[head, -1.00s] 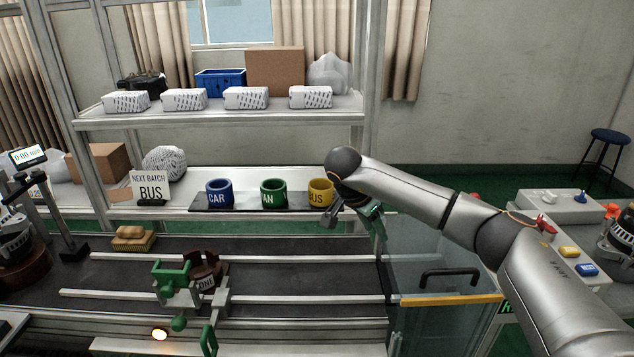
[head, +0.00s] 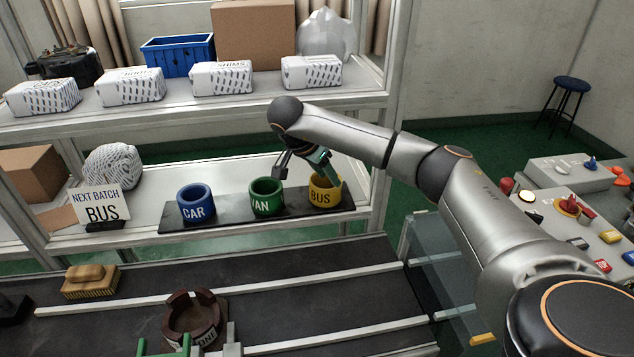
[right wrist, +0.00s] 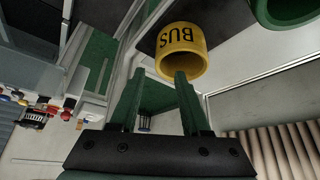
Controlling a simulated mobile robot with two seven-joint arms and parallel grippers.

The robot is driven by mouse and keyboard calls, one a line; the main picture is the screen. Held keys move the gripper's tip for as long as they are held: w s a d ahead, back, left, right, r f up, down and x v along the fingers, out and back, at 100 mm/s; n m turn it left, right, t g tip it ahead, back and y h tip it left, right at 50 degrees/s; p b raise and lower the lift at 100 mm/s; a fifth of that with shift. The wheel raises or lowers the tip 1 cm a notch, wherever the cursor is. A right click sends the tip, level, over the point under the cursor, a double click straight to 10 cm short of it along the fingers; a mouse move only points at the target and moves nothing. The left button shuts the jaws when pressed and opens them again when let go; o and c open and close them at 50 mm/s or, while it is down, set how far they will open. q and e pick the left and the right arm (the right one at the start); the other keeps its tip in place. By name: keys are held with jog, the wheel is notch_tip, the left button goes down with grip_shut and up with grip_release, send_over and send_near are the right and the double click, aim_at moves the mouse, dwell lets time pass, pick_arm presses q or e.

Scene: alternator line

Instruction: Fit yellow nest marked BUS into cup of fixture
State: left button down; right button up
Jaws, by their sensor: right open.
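The yellow nest marked BUS (head: 325,192) stands upright at the right end of a dark strip on the lower shelf. In the right wrist view the yellow nest (right wrist: 181,45) lies just beyond the fingertips. My right gripper (head: 305,172) is open and empty, above and beside the nest's left side; its fingers (right wrist: 159,76) are apart with nothing between them. I cannot tell whether a finger touches the nest. The fixture's brown cup (head: 192,318) sits on the conveyor at the bottom, with its green clamp (head: 165,346) partly cut off. My left gripper is not in view.
A blue CAR nest (head: 196,205) and green VAN nest (head: 266,197) share the dark strip (head: 228,215). A NEXT BATCH BUS sign (head: 98,207) stands left. A brush (head: 90,281) lies on the conveyor.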

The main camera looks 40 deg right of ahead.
jog(key=x, duration=0.7)
jog(key=shift+s, duration=0.2)
jog(key=shift+r, duration=0.1)
jog(key=shift+c, duration=0.4)
grip_shut()
dwell(0.6)
